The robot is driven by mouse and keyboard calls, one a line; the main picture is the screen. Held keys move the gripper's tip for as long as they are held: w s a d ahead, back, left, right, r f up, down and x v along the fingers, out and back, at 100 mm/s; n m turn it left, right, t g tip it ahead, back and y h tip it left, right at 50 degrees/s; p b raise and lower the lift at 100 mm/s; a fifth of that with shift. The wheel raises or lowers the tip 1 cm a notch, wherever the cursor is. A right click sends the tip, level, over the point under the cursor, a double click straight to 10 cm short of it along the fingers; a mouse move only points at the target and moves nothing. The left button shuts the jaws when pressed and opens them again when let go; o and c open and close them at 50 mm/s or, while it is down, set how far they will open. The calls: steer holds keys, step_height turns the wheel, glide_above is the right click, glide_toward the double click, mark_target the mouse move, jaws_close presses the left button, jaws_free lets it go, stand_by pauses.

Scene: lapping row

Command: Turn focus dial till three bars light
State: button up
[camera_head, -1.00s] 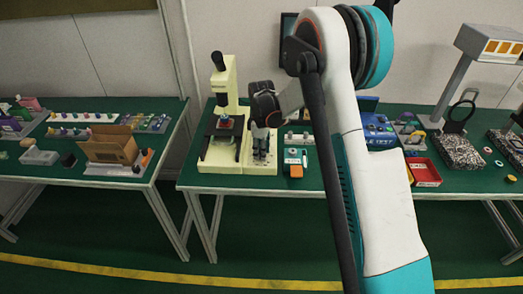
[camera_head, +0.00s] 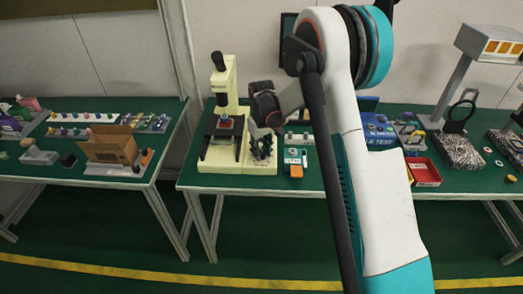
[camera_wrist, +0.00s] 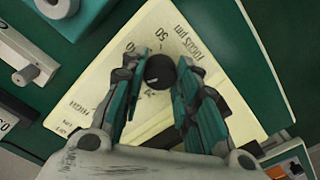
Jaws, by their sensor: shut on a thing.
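The focus dial's black knob (camera_wrist: 160,69) stands on a cream panel (camera_wrist: 95,75) printed with "FOCUS", "50" and "HIGH" in the wrist view. My gripper (camera_wrist: 160,80) has its teal-lined fingers closed on either side of the knob. The panel appears turned at an angle in the wrist view. In the head view my gripper (camera_head: 262,150) reaches down onto the cream base beside the microscope (camera_head: 222,125), hiding the dial there. The dial's pointer setting is not clear. I cannot tell which indicator bars are lit.
A red tray (camera_head: 424,172) and a blue box (camera_head: 378,130) stand farther right. A grey post carries a head with several orange panels (camera_head: 504,47). A cardboard box (camera_head: 112,148) sits on the left table.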

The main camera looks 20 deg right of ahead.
mark_target(262, 152)
steer(key=shift+m, duration=0.3)
stand_by(0.4)
steer(key=o, duration=1.1)
steer(key=shift+c, duration=0.2)
step_height(262, 152, up, 12)
